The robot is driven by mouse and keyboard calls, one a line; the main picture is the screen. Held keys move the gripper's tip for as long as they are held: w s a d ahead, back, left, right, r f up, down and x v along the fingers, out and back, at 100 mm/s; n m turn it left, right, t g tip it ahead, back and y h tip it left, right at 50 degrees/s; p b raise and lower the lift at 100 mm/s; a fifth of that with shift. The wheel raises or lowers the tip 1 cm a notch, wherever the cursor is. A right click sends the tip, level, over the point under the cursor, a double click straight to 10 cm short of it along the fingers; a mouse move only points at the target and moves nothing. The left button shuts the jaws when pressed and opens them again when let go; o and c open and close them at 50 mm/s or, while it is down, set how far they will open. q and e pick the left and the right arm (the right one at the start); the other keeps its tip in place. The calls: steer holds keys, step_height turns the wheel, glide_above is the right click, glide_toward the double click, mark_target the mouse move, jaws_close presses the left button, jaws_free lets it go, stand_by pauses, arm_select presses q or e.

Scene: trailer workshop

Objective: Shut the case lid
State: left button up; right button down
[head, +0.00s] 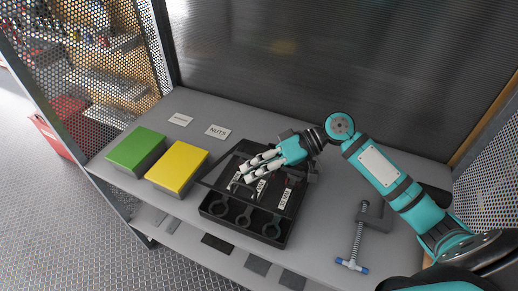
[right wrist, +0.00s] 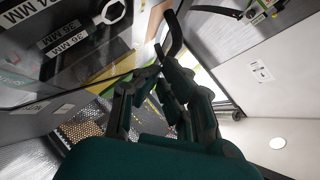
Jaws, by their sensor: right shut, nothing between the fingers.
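The black case (head: 247,234) sits on the grey bench, its near part uncovered with several dark ring-shaped tool ends showing. A dark, see-through panel that looks like the case lid (head: 212,180) slants over its far part; its exact angle is hard to tell. My right gripper (head: 254,170) is over the middle of the case, fingers shut and empty, pointing left; I cannot tell whether it touches the lid. In the right wrist view, the shut fingers (right wrist: 160,78) are beside a dark bent bar, with size labels and a wrench end at upper left. My left gripper is out of view.
A green box (head: 134,148) and a yellow box (head: 179,165) stand left of the case. A NUTS label (head: 217,131) lies behind them. A clamp (head: 357,240) lies at right, near the front edge. A perforated wall panel (head: 75,50) rises at left.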

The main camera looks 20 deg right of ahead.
mark_target(248, 203)
steer(key=shift+n+t+h, duration=0.6)
steer(key=shift+n+h, duration=0.1)
steer(key=shift+h, duration=0.2)
steer(key=f, duration=0.2)
steer(key=s+a+f, duration=0.1)
steer(key=f, duration=0.1)
steer(key=s+a+f+b, duration=0.1)
steer(key=f, duration=0.1)
steer(key=shift+s+a+f, duration=0.1)
steer(key=shift+f, duration=0.15)
steer(key=shift+s+a+f, duration=0.1)
steer(key=shift+f, duration=0.4)
steer(key=shift+s+a+f, duration=0.1)
steer(key=shift+f, duration=0.35)
